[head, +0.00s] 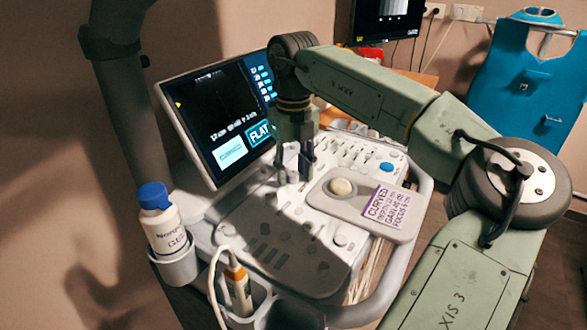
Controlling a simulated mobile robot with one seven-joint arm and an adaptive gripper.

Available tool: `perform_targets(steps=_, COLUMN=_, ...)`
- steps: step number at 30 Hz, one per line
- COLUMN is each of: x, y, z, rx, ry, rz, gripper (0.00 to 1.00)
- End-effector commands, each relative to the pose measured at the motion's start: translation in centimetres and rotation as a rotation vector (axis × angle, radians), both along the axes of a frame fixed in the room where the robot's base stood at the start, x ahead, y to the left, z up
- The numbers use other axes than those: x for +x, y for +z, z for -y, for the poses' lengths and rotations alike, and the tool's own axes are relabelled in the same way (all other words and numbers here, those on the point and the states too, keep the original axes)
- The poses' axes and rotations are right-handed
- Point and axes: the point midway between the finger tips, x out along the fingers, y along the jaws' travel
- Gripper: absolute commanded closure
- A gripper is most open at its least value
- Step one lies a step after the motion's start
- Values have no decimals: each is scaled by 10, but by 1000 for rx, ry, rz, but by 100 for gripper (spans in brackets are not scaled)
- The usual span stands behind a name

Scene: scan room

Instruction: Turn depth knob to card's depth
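The ultrasound console's control panel (318,223) carries several knobs, keys and sliders; I cannot tell which is the depth knob. A white card with purple print (384,205) lies on the panel's right front. "CURVED" reads clearly, with gain and focus lines below; the depth figure is too small to read surely. The tilted screen (215,115) shows "FLAT" and small centimetre values. My gripper (295,178) points down at the panel's upper left, just below the screen's lower right corner. Two dark fingers show with a narrow gap. Whether they touch a knob is hidden.
A pale trackball (341,187) and a blue button (386,167) sit right of my gripper. A gel bottle (160,220) with a blue cap and a probe with an orange band (238,282) stand in holders at left. A teal apron (538,80) hangs behind.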

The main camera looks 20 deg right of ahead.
Motion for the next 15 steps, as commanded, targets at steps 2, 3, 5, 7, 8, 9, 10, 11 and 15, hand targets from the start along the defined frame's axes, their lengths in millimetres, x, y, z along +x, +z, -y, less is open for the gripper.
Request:
perform_targets(steps=2, x=0, y=0, z=0, rx=0, ry=1, rz=0, gripper=59)
perform_targets(steps=3, x=0, y=0, z=-1, rx=1, ry=1, rz=0, gripper=59)
perform_targets(steps=5, x=0, y=0, z=-1, rx=1, ry=2, rz=0, gripper=59)
perform_targets(steps=7, x=0, y=0, z=-1, rx=1, ry=2, rz=0, gripper=59)
perform_targets(steps=8, x=0, y=0, z=-1, rx=1, ry=2, rz=0, gripper=59)
perform_targets(steps=9, x=0, y=1, z=-1, rx=1, ry=2, rz=0, gripper=59)
perform_targets(steps=10, x=0, y=2, z=-1, rx=0, ry=2, rz=1, gripper=59)
perform_targets(steps=11, x=0, y=4, z=-1, rx=0, ry=2, rz=1, gripper=59)
perform_targets(steps=15, x=1, y=24, z=-1, rx=1, ry=2, rz=3, gripper=59)
